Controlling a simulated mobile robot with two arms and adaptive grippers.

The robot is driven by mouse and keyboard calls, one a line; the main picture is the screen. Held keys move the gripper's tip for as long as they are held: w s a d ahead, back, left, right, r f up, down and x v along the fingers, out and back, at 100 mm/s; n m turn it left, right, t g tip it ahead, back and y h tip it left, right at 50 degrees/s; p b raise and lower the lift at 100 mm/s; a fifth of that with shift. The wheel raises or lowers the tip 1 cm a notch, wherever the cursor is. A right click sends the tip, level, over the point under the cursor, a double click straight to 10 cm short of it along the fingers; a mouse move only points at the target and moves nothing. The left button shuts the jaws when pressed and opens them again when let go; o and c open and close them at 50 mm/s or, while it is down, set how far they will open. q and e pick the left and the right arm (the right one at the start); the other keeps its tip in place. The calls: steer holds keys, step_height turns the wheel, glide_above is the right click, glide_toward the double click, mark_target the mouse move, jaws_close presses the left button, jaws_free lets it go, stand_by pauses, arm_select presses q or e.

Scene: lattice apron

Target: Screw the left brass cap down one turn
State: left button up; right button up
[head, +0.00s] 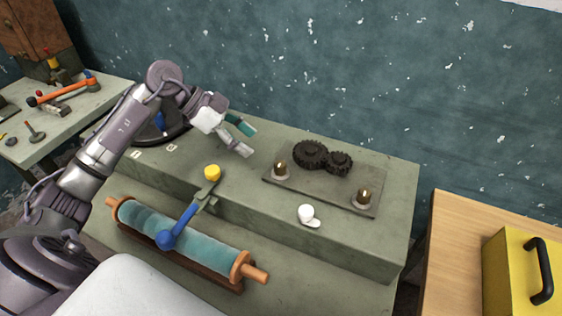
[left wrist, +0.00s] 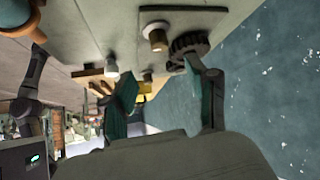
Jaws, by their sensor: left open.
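The left brass cap (head: 280,168) stands upright at the left end of a flat grey plate (head: 313,190) on the green bench. The right brass cap (head: 363,196) stands at the plate's right end. Two dark gears (head: 311,154) sit at the plate's back edge. My left gripper (head: 246,141) is open and empty, above the bench to the left of the left cap and apart from it. In the left wrist view a brass cap (left wrist: 156,38), seemingly the left one, shows beyond my spread fingers (left wrist: 160,72), near a dark gear (left wrist: 188,44). My right gripper is not in view.
A white cup-like piece (head: 306,213) stands in front of the plate. A yellow knob (head: 212,172) and a blue-handled lever (head: 180,225) stand near a teal roller (head: 180,238). A yellow box (head: 515,275) is at right. The bench between gripper and plate is clear.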

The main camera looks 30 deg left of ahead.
mark_target(280, 163)
arm_select(q)
steer(key=p+x, duration=0.1)
steer(key=x, duration=1)
steer(key=shift+d+f, duration=0.1)
steer(key=shift+d, duration=0.15)
jaws_close()
